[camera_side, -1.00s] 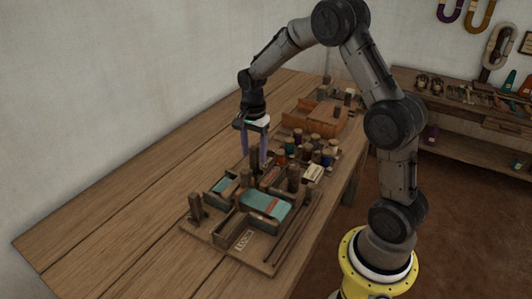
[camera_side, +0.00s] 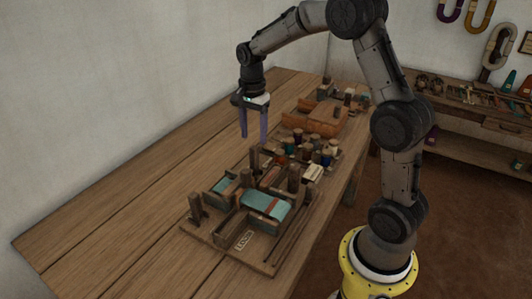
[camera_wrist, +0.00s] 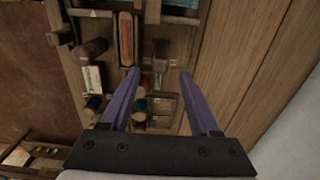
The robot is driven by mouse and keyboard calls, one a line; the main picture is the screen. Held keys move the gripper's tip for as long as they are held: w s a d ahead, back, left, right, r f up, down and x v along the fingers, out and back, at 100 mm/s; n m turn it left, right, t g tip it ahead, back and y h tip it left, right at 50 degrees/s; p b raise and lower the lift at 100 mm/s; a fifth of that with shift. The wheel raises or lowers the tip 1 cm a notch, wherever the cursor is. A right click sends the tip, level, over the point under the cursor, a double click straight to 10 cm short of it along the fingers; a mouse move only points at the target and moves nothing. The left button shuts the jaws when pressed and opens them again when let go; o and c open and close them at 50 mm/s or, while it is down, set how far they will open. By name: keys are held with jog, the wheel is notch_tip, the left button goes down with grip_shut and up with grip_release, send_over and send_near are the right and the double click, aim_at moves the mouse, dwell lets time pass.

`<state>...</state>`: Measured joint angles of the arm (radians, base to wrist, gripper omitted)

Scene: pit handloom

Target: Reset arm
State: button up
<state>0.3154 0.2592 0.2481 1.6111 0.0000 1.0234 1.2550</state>
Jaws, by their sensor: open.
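My gripper (camera_side: 254,124) has two long purple fingers and hangs above the wooden table, behind and a little left of the loom board. Its fingers are apart with nothing between them. In the wrist view my gripper (camera_wrist: 158,72) points down over the board, fingers spread.
An orange-brown wooden tray (camera_side: 315,118) stands further back on the table. The table's left side (camera_side: 120,215) is bare. A shelf bench (camera_side: 470,100) with small tools stands at the back right against the wall.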

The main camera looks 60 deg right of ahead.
jog(key=shift+w+a+r, duration=0.1)
jog(key=shift+a+r, duration=0.15)
jog(key=s+a+r+n+t, duration=0.2)
jog(key=s+a+r, duration=0.2)
jog(key=r, duration=0.2)
jog(key=s+a+r+n+t, duration=0.2)
jog(key=s+a+r, duration=0.2)
jog(key=r, duration=0.3)
jog(key=s+a+f+n, duration=0.2)
jog(key=s+n, duration=0.5)
jog(key=s, duration=0.1)
jog(key=s+a+f+n+t, duration=0.1)
jog(key=s+a+f+n, duration=0.1)
jog(key=s+n, duration=0.5)
jog(key=shift+s+a+f+t, duration=0.15)
jog(key=shift+s+a+t, duration=0.2)
jog(key=shift+s, duration=0.25)
